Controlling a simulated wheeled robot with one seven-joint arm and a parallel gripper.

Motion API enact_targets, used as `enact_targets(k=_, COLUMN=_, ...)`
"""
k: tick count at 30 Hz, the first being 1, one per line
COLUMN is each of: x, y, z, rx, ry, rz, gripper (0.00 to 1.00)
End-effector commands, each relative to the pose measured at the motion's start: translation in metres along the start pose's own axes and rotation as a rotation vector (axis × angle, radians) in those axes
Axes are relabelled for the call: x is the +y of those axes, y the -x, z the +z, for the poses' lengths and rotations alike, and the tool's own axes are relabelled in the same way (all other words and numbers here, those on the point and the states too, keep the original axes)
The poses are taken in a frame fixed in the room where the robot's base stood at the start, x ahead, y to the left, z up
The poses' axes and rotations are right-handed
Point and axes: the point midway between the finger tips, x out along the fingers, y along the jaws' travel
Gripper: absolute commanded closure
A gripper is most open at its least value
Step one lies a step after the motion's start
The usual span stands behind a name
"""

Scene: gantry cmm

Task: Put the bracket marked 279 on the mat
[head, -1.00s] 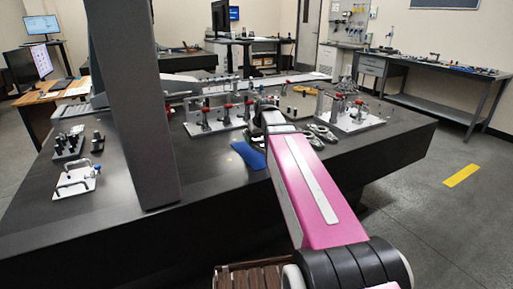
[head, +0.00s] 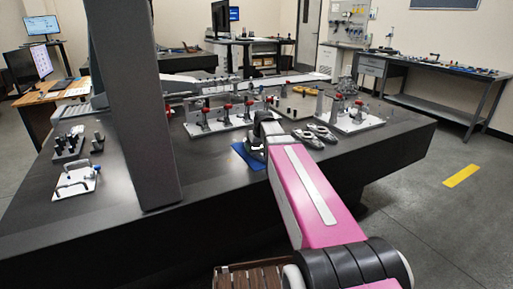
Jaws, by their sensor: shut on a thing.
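The blue mat (head: 241,150) lies on the dark granite table, partly covered by my gripper (head: 257,152). My gripper points down low over the mat's right part. It is shut on a grey thing, probably a bracket, mostly hidden by the gripper and arm; I cannot tell whether it touches the mat. Two grey brackets, one nearer (head: 307,138) and one farther (head: 322,132), lie on the table just right of my gripper. No number can be read on any of them.
A fixture plate with red-knobbed clamps (head: 217,122) stands behind the mat, and another clamp plate (head: 357,122) stands to the right. A thick grey column (head: 133,100) rises at left. A white plate with handles (head: 77,182) lies far left. The table between column and mat is clear.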

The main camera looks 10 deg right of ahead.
Motion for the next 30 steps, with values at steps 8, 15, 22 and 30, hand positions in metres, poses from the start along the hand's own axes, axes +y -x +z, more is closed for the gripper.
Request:
enact_targets(k=8, x=0.0, y=-0.002, z=0.001, rx=0.0, ry=0.0, rz=0.0, gripper=0.0)
enact_targets(k=15, x=0.0, y=-0.001, z=0.001, rx=0.0, ry=0.0, rz=0.0, gripper=0.0)
enact_targets(k=22, x=0.0, y=0.02, z=0.001, rx=0.001, ry=0.0, rz=0.001, gripper=0.0)
enact_targets(k=30, x=0.0, y=0.067, z=0.001, rx=0.002, ry=0.0, rz=0.001, gripper=0.0)
